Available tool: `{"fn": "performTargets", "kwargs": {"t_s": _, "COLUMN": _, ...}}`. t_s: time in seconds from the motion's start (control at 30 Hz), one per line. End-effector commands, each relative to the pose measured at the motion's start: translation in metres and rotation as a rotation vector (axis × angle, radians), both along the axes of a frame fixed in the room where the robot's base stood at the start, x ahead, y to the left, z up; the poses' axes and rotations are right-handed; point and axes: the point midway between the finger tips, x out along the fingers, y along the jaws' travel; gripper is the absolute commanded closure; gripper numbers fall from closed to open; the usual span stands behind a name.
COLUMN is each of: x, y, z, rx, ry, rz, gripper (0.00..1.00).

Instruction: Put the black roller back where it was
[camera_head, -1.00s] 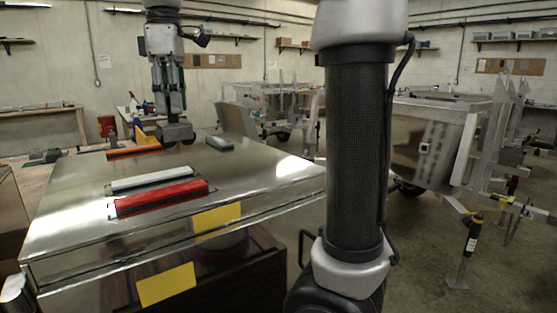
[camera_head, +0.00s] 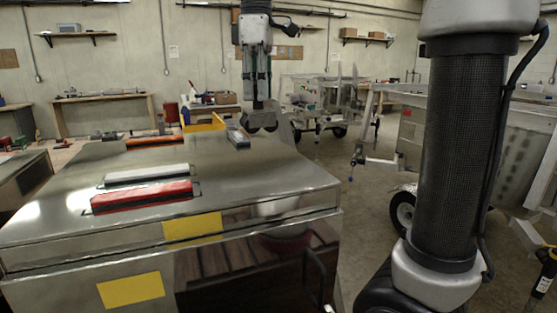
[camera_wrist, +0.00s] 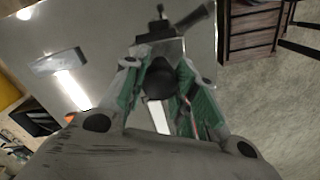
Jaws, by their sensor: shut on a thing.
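My gripper (camera_head: 262,115) hangs over the far right part of a shiny metal table (camera_head: 240,175), just right of a small grey block (camera_head: 237,136). In the wrist view, the green-lined fingers of my gripper (camera_wrist: 158,72) are shut on a black rounded thing, which looks like the black roller (camera_wrist: 160,77).
A red bar (camera_head: 142,196) and a white bar (camera_head: 147,174) lie in the table's left part, with an orange bar (camera_head: 155,141) behind. A yellow thing (camera_head: 205,123) stands at the far edge. The table's middle is clear. Metal trailers (camera_head: 325,105) stand behind and right.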

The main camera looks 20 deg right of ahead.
Motion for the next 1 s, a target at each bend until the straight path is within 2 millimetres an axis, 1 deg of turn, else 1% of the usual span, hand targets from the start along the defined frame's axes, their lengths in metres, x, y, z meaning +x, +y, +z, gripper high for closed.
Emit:
{"fn": "performTargets", "kwargs": {"t_s": 0.13, "x": 0.007, "y": -0.008, "z": 0.005, "rx": 0.0, "ry": 0.001, "rz": 0.022, "gripper": 0.98}}
{"fn": "performTargets", "kwargs": {"t_s": 0.2, "x": 0.01, "y": -0.011, "z": 0.003, "rx": -0.001, "ry": 0.003, "rz": 0.036, "gripper": 0.98}}
{"fn": "performTargets", "kwargs": {"t_s": 0.27, "x": 0.011, "y": -0.013, "z": -0.005, "rx": -0.001, "ry": 0.005, "rz": 0.041, "gripper": 0.98}}
{"fn": "performTargets", "kwargs": {"t_s": 0.43, "x": 0.011, "y": -0.013, "z": -0.037, "rx": -0.001, "ry": 0.005, "rz": 0.044, "gripper": 0.98}}
{"fn": "performTargets", "kwargs": {"t_s": 0.63, "x": 0.011, "y": -0.013, "z": -0.059, "rx": -0.001, "ry": 0.005, "rz": 0.044, "gripper": 0.98}}
{"fn": "performTargets", "kwargs": {"t_s": 0.8, "x": 0.011, "y": -0.013, "z": -0.086, "rx": -0.001, "ry": 0.004, "rz": 0.044, "gripper": 0.98}}
{"fn": "performTargets", "kwargs": {"t_s": 0.9, "x": 0.011, "y": -0.013, "z": -0.092, "rx": -0.002, "ry": 0.003, "rz": 0.044, "gripper": 0.98}}
{"fn": "performTargets", "kwargs": {"t_s": 1.0, "x": 0.011, "y": -0.012, "z": -0.092, "rx": 0.0, "ry": 0.001, "rz": 0.044, "gripper": 0.98}}
